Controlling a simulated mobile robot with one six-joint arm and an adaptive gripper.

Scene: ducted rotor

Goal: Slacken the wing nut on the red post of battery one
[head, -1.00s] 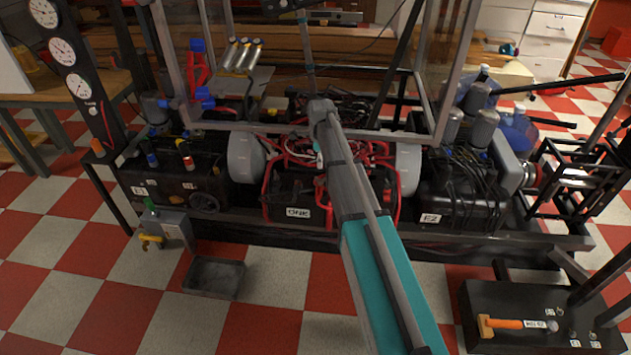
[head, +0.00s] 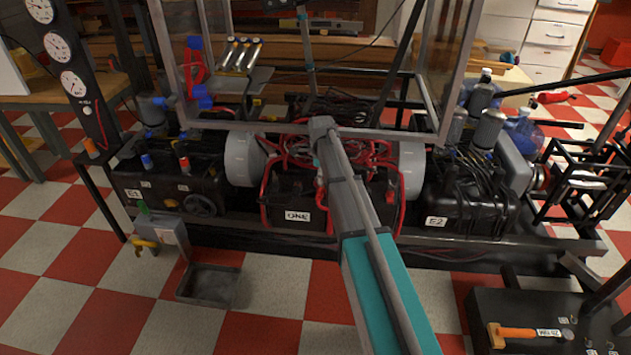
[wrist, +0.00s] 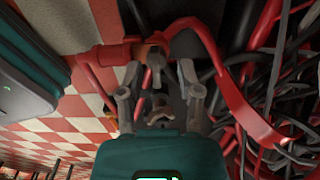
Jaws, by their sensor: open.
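Battery one, a black box with a white "ONE" label (head: 297,216), sits in the middle of the rig in the head view. My arm passes in front of its right part, and my gripper cannot be made out there. In the wrist view my gripper (wrist: 158,80) is open, one grey finger on each side. A small grey piece that looks like the wing nut (wrist: 155,62) shows between and just beyond the fingertips, beside a copper-coloured part. I cannot tell whether the fingers touch it. A thick red cable (wrist: 225,85) curves close by on the right.
Loose black and red cables (wrist: 285,90) crowd the right of the wrist view. Grey round housings (head: 245,160) flank battery one. An open metal tray (head: 208,285) is on the floor in front. A clear-panelled frame (head: 440,70) stands above the rig.

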